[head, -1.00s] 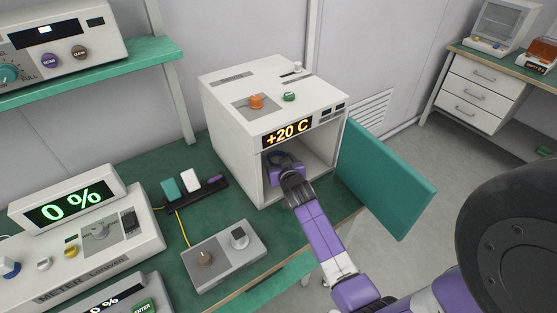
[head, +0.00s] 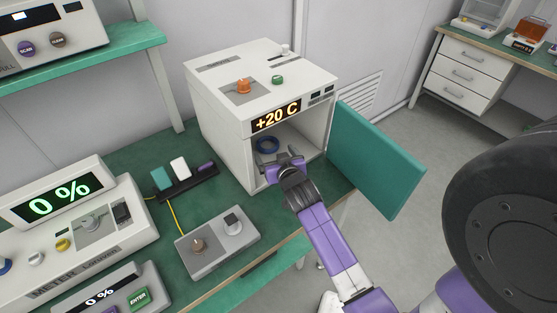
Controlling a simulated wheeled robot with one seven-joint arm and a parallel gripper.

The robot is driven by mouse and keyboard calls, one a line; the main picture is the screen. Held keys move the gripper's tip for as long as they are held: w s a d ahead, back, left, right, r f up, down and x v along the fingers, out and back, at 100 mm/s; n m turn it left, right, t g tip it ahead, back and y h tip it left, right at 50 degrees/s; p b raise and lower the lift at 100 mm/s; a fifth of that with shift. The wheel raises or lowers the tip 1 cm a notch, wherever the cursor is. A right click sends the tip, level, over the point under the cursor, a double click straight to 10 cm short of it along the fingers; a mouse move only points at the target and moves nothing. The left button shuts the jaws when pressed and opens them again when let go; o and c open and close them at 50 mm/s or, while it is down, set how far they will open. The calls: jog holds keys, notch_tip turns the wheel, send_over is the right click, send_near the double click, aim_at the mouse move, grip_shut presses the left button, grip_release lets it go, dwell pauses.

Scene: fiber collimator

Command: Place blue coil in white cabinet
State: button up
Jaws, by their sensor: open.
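The white cabinet (head: 222,125) stands on the green bench with its teal door (head: 378,160) swung wide open to the right. Its display reads +20 C. The blue coil (head: 267,145) lies inside the cabinet, towards the left of the opening. My gripper (head: 283,160) is at the front of the cabinet opening, just in front of the coil and apart from it. Its jaws are open and empty. The lower part of the cabinet's inside is partly hidden by my gripper and wrist.
A grey box with knobs (head: 217,242) sits on the bench in front of the cabinet. A dark rack with small coloured blocks (head: 188,183) is left of it. A white meter (head: 85,235) reads 0 %. A drawer unit (head: 468,75) stands at the far right, with open floor before it.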

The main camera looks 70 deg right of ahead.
jog(key=shift+v, duration=2.05)
